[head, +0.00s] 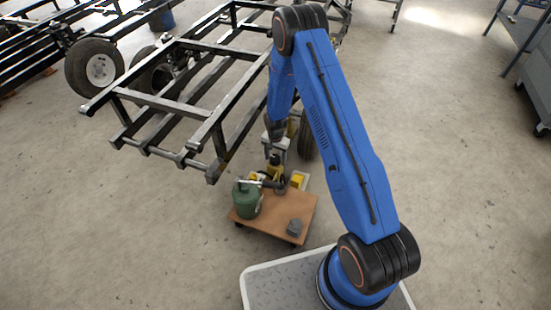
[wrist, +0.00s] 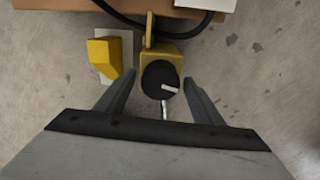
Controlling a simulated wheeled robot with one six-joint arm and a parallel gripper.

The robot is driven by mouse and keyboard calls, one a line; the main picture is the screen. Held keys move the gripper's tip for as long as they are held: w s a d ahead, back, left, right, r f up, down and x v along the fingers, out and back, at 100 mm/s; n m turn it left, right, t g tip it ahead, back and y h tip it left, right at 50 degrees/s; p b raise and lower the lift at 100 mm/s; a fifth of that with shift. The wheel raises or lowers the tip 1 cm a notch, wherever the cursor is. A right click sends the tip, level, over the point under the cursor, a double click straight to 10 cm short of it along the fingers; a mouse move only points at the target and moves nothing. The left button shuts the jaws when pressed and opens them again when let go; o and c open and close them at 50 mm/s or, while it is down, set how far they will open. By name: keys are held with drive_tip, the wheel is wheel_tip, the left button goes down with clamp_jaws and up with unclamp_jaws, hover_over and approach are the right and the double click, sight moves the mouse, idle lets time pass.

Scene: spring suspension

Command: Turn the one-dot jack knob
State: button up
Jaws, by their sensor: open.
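A black round knob (wrist: 160,78) with a white pointer mark sits on a yellow jack body (wrist: 160,60) in the wrist view. The pointer lies nearly level, towards the right. My gripper (wrist: 157,79) is open, with one finger on each side of the knob and a visible gap to both. In the head view my gripper (head: 276,152) is above the yellow jack (head: 275,164) at the far edge of a low wooden cart. No dot marks are readable, so I cannot tell which jack this is.
A yellow block (wrist: 102,58) on a pale plate stands left of the knob. A black hose (wrist: 130,18) curves by the jack. The wooden cart (head: 266,226) carries a green canister (head: 247,202) and a grey object (head: 294,227). A black trailer frame (head: 165,103) stands behind.

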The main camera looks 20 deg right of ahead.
drive_tip(key=c, duration=1.1)
drive_tip(key=shift+o, duration=0.2)
drive_tip(key=shift+n, duration=0.3)
